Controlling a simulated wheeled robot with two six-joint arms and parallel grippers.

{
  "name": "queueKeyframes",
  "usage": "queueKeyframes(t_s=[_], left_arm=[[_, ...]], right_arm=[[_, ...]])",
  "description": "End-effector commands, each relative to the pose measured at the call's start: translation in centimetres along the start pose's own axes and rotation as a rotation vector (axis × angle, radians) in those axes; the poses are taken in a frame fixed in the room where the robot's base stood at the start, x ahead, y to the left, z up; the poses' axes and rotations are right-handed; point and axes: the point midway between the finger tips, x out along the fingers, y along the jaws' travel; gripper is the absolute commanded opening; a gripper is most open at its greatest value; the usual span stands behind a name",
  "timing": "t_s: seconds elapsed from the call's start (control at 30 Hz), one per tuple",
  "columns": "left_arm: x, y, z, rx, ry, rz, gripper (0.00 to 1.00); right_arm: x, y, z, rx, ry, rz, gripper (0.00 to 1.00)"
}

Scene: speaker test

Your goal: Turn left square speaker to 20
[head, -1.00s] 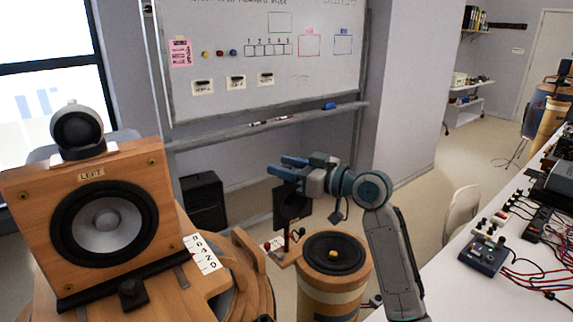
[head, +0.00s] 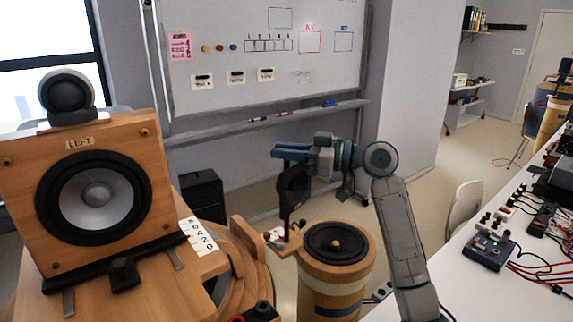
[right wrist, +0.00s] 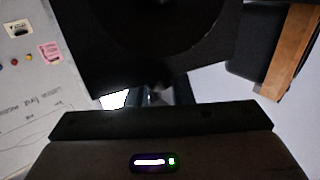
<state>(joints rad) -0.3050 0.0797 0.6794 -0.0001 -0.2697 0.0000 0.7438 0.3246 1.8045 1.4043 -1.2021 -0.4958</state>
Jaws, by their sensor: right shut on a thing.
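The left square speaker (head: 150,190) is a wooden box labelled LEFT, with a dark woofer and a round tweeter on top. It stands on a dark base with a small black block in front. A white number card (head: 196,237) showing 6, 4, 2, 0 lies at its right. My right gripper (head: 284,152) is well right of this speaker, shut on a dark flat thing (head: 292,188) that hangs below the fingers. A dark surface (right wrist: 160,45) fills much of the right wrist view and hides the fingertips. My left gripper is out of view.
A round wooden speaker (head: 338,270) stands below my right arm, beside a small wooden arm with a red knob (head: 267,236). A white table (head: 480,285) with cables and a blue box (head: 490,252) is at right. A whiteboard (head: 380,20) stands behind.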

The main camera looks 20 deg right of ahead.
Motion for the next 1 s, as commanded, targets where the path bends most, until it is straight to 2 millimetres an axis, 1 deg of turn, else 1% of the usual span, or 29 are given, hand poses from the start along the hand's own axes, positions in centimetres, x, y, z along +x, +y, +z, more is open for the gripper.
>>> queueKeyframes(t_s=[0.03,0.2,0.47,0.5,0.57,0.6,0.87,0.97,1.0], left_arm=[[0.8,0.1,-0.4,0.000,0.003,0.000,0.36],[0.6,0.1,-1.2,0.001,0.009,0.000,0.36],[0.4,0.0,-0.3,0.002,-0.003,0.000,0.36],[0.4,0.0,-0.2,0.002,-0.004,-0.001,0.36],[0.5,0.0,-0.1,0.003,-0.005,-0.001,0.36],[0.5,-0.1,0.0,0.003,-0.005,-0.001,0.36],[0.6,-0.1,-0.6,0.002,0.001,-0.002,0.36],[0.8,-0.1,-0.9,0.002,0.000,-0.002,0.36],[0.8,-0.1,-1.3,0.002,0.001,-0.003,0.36]], right_arm=[[0.0,0.1,0.3,0.000,0.002,-0.026,0.00],[0.0,0.0,0.0,0.000,0.002,-0.072,0.00],[0.0,0.0,-0.1,0.000,0.002,-0.074,0.00],[0.0,0.0,-0.1,0.000,0.002,-0.073,0.26],[0.0,0.0,-0.1,0.000,0.002,-0.073,0.38],[0.0,0.0,-0.1,0.000,0.002,-0.073,0.41],[-0.1,0.0,0.0,0.000,0.001,-0.073,0.41],[-0.5,0.1,0.1,-0.001,0.000,-0.072,0.41],[-0.8,0.1,0.1,-0.001,-0.001,-0.071,0.41]])
